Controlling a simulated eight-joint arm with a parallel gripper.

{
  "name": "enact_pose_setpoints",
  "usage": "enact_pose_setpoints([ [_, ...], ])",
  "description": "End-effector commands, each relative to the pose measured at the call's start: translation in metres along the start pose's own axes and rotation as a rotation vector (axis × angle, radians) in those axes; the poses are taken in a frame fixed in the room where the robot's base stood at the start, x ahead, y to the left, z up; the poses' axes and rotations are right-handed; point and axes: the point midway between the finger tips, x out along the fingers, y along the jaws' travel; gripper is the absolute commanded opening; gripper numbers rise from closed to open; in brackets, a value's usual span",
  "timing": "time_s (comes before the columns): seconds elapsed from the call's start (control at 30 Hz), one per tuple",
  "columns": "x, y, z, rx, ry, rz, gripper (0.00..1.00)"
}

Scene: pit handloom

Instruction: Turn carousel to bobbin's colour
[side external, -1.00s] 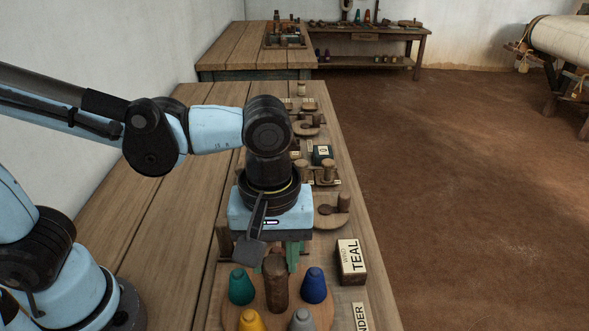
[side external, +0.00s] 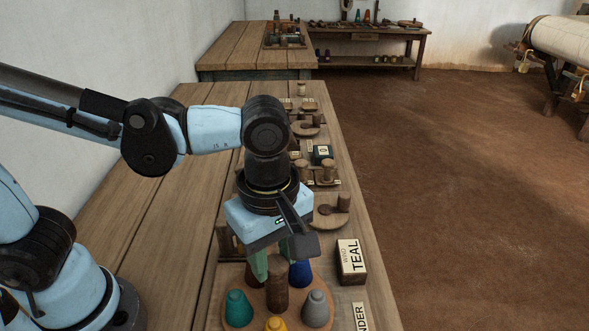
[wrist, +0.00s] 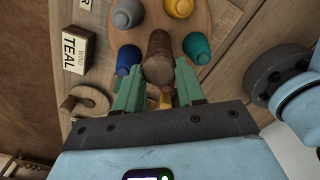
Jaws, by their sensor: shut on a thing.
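The round wooden carousel (side external: 228,283) lies on the bench below my gripper (side external: 275,268). Around its brown central post (side external: 277,295) stand a teal cone (side external: 238,309), a yellow cone (side external: 276,326), a grey cone (side external: 316,309) and a blue cone (side external: 300,273), partly behind my gripper. My green fingers are shut on the post, one on each side, as the wrist view (wrist: 158,72) also shows. A small orange-brown piece (wrist: 166,99) shows between the fingers there, unclear. A block (side external: 351,262) marked "WIND TEAL" stands right of the carousel.
Another labelled block (side external: 360,317), cut off by the frame, stands at the bench's right edge. A small wooden disc with a peg (side external: 331,213) lies behind the carousel. More small fixtures line the bench farther back. The bench's left side is bare.

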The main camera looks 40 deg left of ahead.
Motion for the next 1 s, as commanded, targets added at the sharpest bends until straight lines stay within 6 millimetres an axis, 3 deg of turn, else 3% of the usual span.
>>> enact_pose_setpoints([
  [0.5,0.0002,-0.0015,0.0008,-0.451,-0.002,0.001,0.0],
  [1.0,0.0003,-0.002,0.0012,-0.642,-0.002,0.001,0.0],
])
